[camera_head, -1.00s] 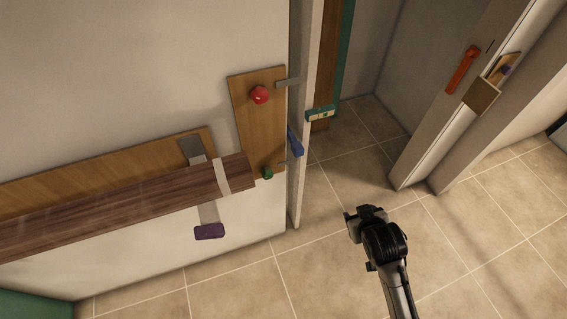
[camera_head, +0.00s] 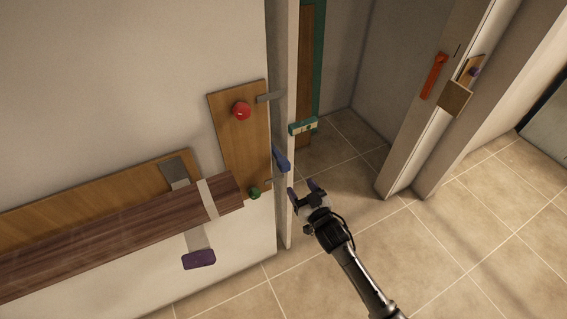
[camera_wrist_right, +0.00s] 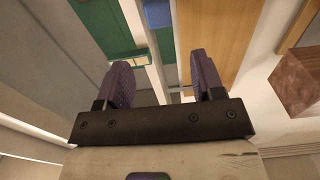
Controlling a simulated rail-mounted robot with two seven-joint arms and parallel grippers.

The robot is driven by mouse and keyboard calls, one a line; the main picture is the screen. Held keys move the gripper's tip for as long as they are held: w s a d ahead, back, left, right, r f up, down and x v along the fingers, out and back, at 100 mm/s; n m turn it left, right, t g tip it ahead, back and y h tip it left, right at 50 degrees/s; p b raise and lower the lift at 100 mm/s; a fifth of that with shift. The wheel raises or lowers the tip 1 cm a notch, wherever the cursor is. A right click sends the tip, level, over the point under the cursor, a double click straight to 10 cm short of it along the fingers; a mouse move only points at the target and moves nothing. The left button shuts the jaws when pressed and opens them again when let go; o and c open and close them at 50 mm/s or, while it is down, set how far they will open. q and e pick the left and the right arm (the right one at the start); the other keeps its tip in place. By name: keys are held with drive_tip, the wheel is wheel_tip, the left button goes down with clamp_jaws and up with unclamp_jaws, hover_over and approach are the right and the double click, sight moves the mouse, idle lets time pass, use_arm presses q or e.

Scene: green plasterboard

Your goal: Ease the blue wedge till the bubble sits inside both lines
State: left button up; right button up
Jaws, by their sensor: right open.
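The blue wedge (camera_head: 281,158) sits against the edge of the pale upright post, low in the gap beside the wooden board. A blue block, which looks like this wedge, shows at the top of the right wrist view (camera_wrist_right: 158,13). The teal level (camera_head: 303,127) with a pale vial is on the post just above the wedge; its bubble is too small to read. My right gripper (camera_head: 302,190) is open and empty, below and slightly right of the wedge, apart from it. Its purple fingers (camera_wrist_right: 162,82) are spread in the wrist view. My left gripper is not in view.
A wooden board (camera_head: 235,150) with a red knob (camera_head: 241,111) and green knob (camera_head: 254,193) is left of the post. A dark plank (camera_head: 100,245) with a purple-handled clamp (camera_head: 199,259) runs left. A red handle (camera_head: 434,76) is on the right frame. Tiled floor is clear.

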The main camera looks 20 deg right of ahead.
sight(287, 167)
drive_tip(key=w, duration=0.3)
drive_tip(key=w+b, duration=0.1)
drive_tip(key=w, duration=0.2)
drive_tip(key=w+a, duration=0.1)
drive_tip(key=w, duration=0.3)
drive_tip(key=shift+w+a+b, duration=0.1)
drive_tip(key=shift+b, duration=0.25)
drive_tip(key=shift+w, duration=0.6)
drive_tip(key=shift+w+a, duration=0.1)
drive_tip(key=shift+w, duration=0.1)
clamp_jaws()
